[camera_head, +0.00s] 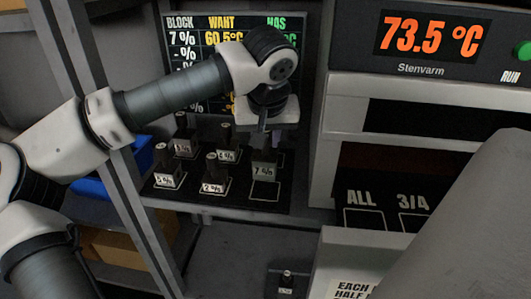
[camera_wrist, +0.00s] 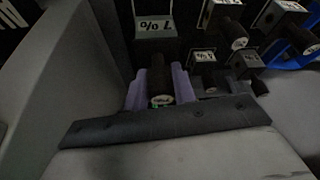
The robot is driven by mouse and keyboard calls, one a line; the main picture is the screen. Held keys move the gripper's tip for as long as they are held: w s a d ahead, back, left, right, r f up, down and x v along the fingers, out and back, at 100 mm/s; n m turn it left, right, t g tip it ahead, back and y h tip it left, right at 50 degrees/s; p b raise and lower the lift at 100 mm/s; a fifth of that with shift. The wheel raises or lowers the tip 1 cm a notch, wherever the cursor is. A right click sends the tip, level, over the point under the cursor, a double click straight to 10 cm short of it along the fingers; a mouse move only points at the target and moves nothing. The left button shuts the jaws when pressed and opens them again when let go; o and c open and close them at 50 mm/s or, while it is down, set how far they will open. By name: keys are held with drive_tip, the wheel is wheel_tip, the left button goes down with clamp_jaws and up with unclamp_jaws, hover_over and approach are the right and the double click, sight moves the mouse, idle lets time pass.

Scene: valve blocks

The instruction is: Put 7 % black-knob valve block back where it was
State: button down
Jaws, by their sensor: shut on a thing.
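The 7 % valve block (camera_head: 264,169) is in my gripper (camera_head: 266,132) at the right end of a black mat (camera_head: 215,198). An empty outlined square (camera_head: 264,190) shows just in front of the block. I cannot tell whether the block touches the mat. In the wrist view, the two purple fingers of my gripper (camera_wrist: 160,92) close around its black knob (camera_wrist: 160,84), which has a pale top. An upside-down 7 % marking (camera_wrist: 155,25) shows beyond the fingers. The block's underside is hidden.
Other black-knob blocks stand on the mat, including a 5 % block (camera_head: 170,179) and a 2 % block (camera_head: 214,187). A small block (camera_head: 287,281) sits on a lower surface. The oven-like unit (camera_head: 350,110) stands close on the right. A display board (camera_head: 205,70) is behind my arm.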

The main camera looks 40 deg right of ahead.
sight(265, 154)
wheel_tip(265, 154, down, 4)
drive_tip(key=shift+f, duration=0.15)
drive_tip(key=shift+w+d+f+p, duration=0.1)
drive_tip(key=shift+f+p, duration=0.15)
drive_tip(key=shift+p, duration=0.2)
drive_tip(key=shift+f, duration=0.3)
drive_tip(key=c, duration=1.1)
unclamp_jaws()
drive_tip(key=shift+c, duration=0.2)
drive_tip(key=shift+r, duration=0.55)
drive_tip(key=v, duration=1.1)
drive_tip(key=shift+b, duration=0.3)
drive_tip(key=shift+r, duration=0.1)
